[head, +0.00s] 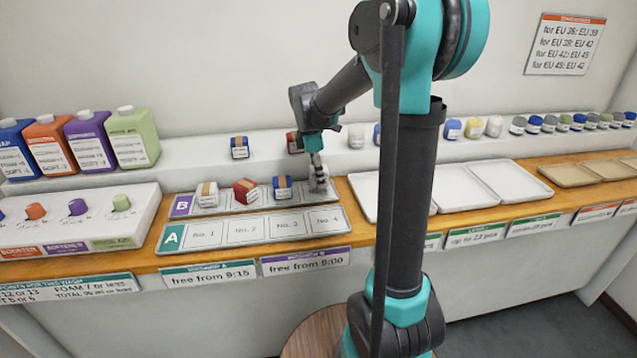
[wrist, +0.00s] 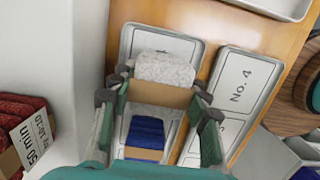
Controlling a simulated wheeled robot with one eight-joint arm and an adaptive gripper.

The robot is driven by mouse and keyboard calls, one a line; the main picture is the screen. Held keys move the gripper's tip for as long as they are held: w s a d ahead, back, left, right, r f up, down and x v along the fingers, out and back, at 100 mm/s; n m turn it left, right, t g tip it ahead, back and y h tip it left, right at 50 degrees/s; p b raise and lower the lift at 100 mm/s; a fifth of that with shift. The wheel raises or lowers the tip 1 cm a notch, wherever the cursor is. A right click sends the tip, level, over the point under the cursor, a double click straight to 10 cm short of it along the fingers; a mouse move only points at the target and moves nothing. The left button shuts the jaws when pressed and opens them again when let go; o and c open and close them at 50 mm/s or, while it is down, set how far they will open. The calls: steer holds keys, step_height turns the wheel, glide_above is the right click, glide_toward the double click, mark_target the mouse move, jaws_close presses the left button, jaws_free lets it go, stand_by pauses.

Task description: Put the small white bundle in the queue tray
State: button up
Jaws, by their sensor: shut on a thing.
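My gripper (head: 317,172) is at the right end of tray B (head: 182,207), over its last place. In the wrist view my gripper (wrist: 157,98) is shut on a white bundle (wrist: 166,68) with a brown band. The bundle is low at tray B's end place; I cannot tell whether it touches the tray. In the head view the fingers mostly hide it. Tray B also holds a white bundle with a tan band (head: 207,197), a red bundle (head: 246,192) and a blue bundle (head: 283,187). Tray A (head: 250,230), with numbered places, is empty in front.
A blue bundle (head: 240,148) and a partly hidden red bundle (head: 293,143) sit on the back ledge. Several coloured bottles (head: 90,142) stand at the left. Empty white trays (head: 460,188) lie to the right, partly behind my arm.

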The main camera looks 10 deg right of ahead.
mark_target(313, 169)
steer(key=shift+f, duration=1.35)
steer(key=shift+f, duration=0.15)
steer(key=o, duration=1.2)
steer(key=shift+c, duration=0.2)
steer(key=r, duration=0.4)
steer(key=a+r, duration=0.1)
steer(key=r, duration=0.7)
steer(key=shift+a+r, duration=0.1)
steer(key=shift+a, duration=0.3)
